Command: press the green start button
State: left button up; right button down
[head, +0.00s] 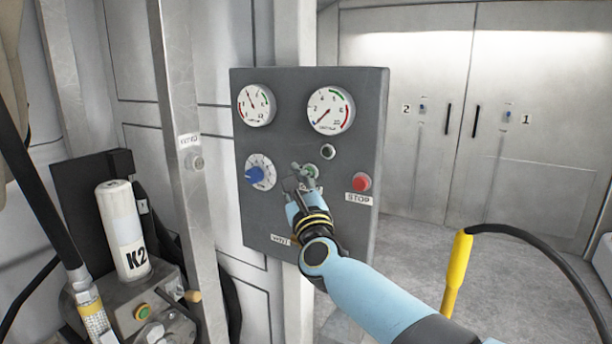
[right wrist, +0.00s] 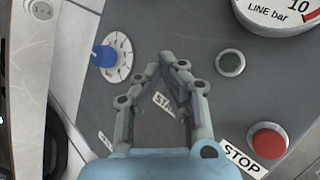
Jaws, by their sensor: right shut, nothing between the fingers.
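The grey control panel (head: 345,225) faces me with the green start button (head: 311,170) in its middle, partly covered by my gripper. My right gripper (head: 294,178) is shut and empty, with its fingertips at the button; I cannot tell whether they touch it. In the right wrist view the gripper (right wrist: 168,66) hides the button. Part of the start label (right wrist: 163,102) shows between its fingers. My left gripper is not in view.
A red stop button (head: 361,182) is right of the gripper, a blue knob (head: 254,174) left. A dark green round fitting (right wrist: 230,63) sits above right of the fingertips. Two gauges top the panel. A K2 canister (head: 124,230) stands left; a yellow-handled hose (head: 457,272) is at right.

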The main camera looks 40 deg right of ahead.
jog(key=shift+d, duration=0.2)
dwell(0.5)
jog(key=shift+w+d, duration=0.15)
jog(key=shift+d, duration=0.05)
jog(key=shift+w+d, duration=0.2)
jog(key=shift+d, duration=0.25)
dwell(0.7)
jog(key=shift+a, duration=0.1)
jog(key=shift+s+a, duration=0.35)
jog(key=shift+a, duration=0.4)
jog(key=a, duration=0.1)
jog(key=s+a, duration=0.1)
jog(key=a, duration=0.1)
jog(key=s+a, duration=0.1)
jog(key=shift+a, duration=0.3)
